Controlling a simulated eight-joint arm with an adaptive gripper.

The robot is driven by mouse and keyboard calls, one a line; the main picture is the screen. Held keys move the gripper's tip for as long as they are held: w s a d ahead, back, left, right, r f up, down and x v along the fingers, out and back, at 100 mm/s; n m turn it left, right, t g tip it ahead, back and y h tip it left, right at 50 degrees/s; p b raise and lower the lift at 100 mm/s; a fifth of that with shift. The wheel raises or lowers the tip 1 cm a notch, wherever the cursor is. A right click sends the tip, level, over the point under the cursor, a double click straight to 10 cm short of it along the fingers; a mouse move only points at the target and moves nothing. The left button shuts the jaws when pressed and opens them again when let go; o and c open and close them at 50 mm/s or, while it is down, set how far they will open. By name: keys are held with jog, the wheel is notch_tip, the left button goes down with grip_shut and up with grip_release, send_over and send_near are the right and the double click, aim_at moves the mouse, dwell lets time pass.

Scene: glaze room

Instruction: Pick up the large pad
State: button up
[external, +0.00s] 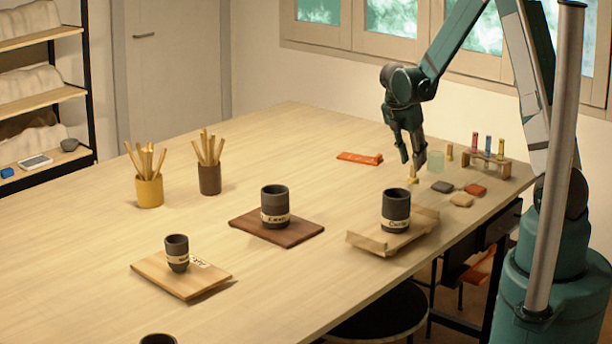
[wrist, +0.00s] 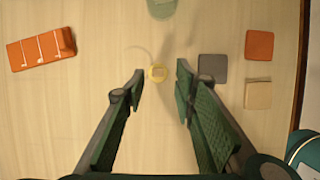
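Three square pads lie flat at the table's right side: a grey pad (external: 442,187), an orange-red pad (external: 475,190) and a tan pad (external: 461,200). The wrist view shows the grey pad (wrist: 212,67) just right of my fingers, with the orange-red pad (wrist: 259,45) and tan pad (wrist: 258,94) further right. They look close in size; the orange-red one seems slightly larger.
An orange block with white lines (external: 360,158) lies left of the gripper. A dark cup (external: 396,210) stands on a tan tray (external: 362,242) in front. The table's right edge is near.

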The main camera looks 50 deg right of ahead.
aim_at(413, 177)
jog(key=shift+f, duration=0.1)
jog(key=shift+x, duration=2.5)
jog(key=shift+w, duration=0.15)
jog(key=c, duration=0.6)
